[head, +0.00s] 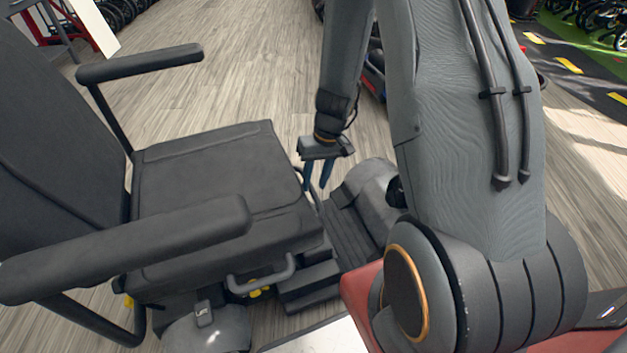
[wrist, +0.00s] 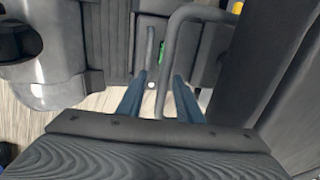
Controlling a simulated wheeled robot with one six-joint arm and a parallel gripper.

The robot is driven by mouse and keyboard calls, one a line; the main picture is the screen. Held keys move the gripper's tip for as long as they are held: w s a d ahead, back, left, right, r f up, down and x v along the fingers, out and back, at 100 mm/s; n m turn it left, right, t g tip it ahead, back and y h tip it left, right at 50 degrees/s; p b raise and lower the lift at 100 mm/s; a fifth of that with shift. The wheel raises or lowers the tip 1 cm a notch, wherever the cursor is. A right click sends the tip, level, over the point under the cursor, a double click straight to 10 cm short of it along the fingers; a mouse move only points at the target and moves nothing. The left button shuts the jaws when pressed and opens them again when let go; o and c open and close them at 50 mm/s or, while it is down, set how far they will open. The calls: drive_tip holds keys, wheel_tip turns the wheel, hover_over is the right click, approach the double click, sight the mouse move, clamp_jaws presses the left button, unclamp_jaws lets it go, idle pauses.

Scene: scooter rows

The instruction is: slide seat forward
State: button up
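The scooter seat (head: 210,160) is a black padded cushion with a backrest and two armrests, at the left of the head view. A grey loop handle (head: 262,278) sticks out below its near side. In the wrist view, a grey bent bar (wrist: 172,50) beside the seat runs down between my finger lines; I cannot tell whether it touches them. My gripper (head: 317,188) points down just beyond the seat's front edge. In the wrist view its two blue fingers (wrist: 161,76) stand apart, open, with nothing clamped.
The scooter's ribbed footwell (head: 350,235) and grey front housing (head: 368,190) lie right of the seat. The near armrest (head: 130,245) and far armrest (head: 140,63) rise above the cushion. Wooden floor (head: 250,70) is clear behind.

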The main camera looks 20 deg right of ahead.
drive_tip(key=shift+r, duration=0.1)
wheel_tip(320, 180, up, 8)
drive_tip(key=d+p, duration=0.1)
drive_tip(key=p, duration=0.1)
drive_tip(key=shift+d+f, duration=0.25)
idle(0.4)
drive_tip(key=s+a+r+n+h+p, duration=0.1)
drive_tip(key=s+a+r+n, duration=0.1)
drive_tip(key=s+a+r, duration=0.75)
drive_tip(key=s+a+r+n+h, duration=0.1)
drive_tip(key=s+a+r, duration=0.5)
drive_tip(key=s+r, duration=0.65)
drive_tip(key=w+d+r+m+p, duration=0.1)
drive_tip(key=d+r+m+p, duration=0.1)
drive_tip(key=d+r+p, duration=0.7)
drive_tip(key=r+p, duration=0.1)
drive_tip(key=p, duration=0.7)
drive_tip(key=shift+w+d+r+m, duration=0.2)
drive_tip(key=shift+w+r+m, duration=0.1)
drive_tip(key=shift+w+m, duration=0.1)
